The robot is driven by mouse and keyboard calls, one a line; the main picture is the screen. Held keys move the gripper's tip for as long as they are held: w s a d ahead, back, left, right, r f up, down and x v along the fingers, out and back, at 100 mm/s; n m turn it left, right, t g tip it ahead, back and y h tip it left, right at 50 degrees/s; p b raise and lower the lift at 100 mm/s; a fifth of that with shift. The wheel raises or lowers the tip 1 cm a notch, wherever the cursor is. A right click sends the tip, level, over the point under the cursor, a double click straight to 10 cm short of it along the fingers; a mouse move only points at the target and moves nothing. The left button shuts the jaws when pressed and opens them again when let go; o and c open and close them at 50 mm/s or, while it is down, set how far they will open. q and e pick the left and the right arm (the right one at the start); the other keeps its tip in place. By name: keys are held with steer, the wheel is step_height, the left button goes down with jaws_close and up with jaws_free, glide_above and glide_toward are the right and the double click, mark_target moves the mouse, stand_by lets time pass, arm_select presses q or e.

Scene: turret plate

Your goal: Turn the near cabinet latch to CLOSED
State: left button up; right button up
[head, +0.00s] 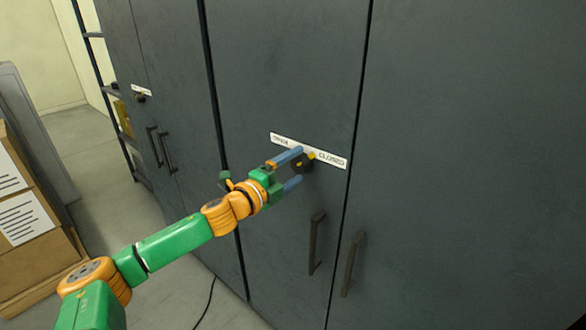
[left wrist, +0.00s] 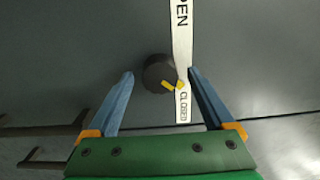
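The near cabinet latch (head: 302,164) is a round black knob with a yellow pointer, on a dark grey door just below a white OPEN/CLOSED label (head: 334,160). In the left wrist view the knob (left wrist: 156,70) sits beside the label (left wrist: 182,45), and its pointer tilts toward the CLOSED end, near a second yellow mark on the label. I cannot tell whether they line up exactly. My left gripper (head: 298,166) is open, its blue fingers on either side of the knob. In the left wrist view gaps show between fingers and knob. My right gripper is out of view.
Vertical door handles (head: 316,243) stand out below the latch. A farther cabinet at the left has its own latch (head: 141,97) and handles. Cardboard boxes (head: 35,250) stand at the lower left. A dark cable (head: 208,302) lies on the floor.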

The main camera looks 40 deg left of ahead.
mark_target(296, 168)
arm_select(q)
steer(key=shift+s+a+f+b, duration=0.15)
steer(key=shift+s+f+b, duration=0.2)
steer(key=shift+b, duration=0.2)
steer(key=shift+s+b, duration=0.7)
steer(key=shift+s, duration=0.3)
steer(key=shift+s+a, duration=0.1)
steer(key=shift+s, duration=0.3)
steer(key=s, duration=0.2)
steer(key=s+p, duration=0.1)
steer(key=shift+s+r, duration=0.35)
steer(key=shift+a+f, duration=0.1)
steer(key=shift+a, duration=0.05)
